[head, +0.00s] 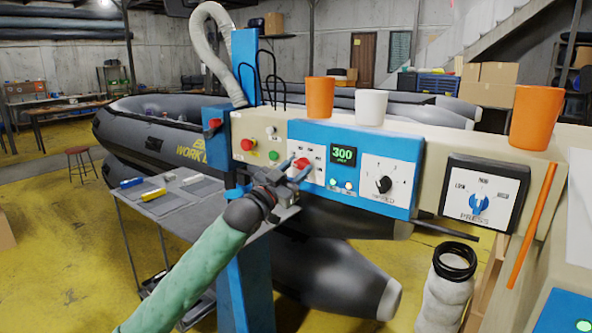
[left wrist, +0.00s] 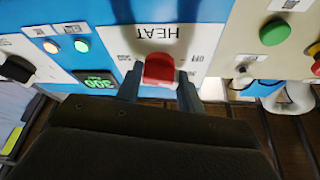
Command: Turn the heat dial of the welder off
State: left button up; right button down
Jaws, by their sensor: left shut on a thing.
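The welder's red heat dial (head: 303,163) sits on a white plate at the left of the blue panel (head: 420,150). In the left wrist view the red dial (left wrist: 159,70) shows upside down below the word HEAT, with OFF printed at its right. I cannot tell exactly which mark it points to. My left gripper (head: 297,170) is at the dial, its fingers (left wrist: 160,88) on either side of it and shut on it. The green display (head: 343,155) beside it reads 300. My right gripper is not in view.
The black speed dial (head: 383,185) and the blue press dial (head: 478,204) are to the right. Orange cups (head: 320,98) and a white cup (head: 370,107) stand on top of the welder. A grey work table (head: 175,207) is at the lower left, with inflatable boats (head: 150,135) behind.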

pick_arm(q)
jog(key=shift+n+t+y, duration=0.6)
jog(key=shift+n, duration=0.6)
jog(key=n+t+y+p, duration=0.1)
jog(key=n, duration=0.3)
jog(key=shift+s, duration=0.1)
jog(key=shift+n+t+y+p, duration=0.45)
jog(key=shift+n+y, duration=0.25)
jog(key=shift+n, duration=0.2)
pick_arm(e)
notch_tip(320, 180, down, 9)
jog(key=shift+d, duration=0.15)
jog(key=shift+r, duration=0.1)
pick_arm(q)
jog(key=o, duration=1)
jog(key=shift+f, duration=0.1)
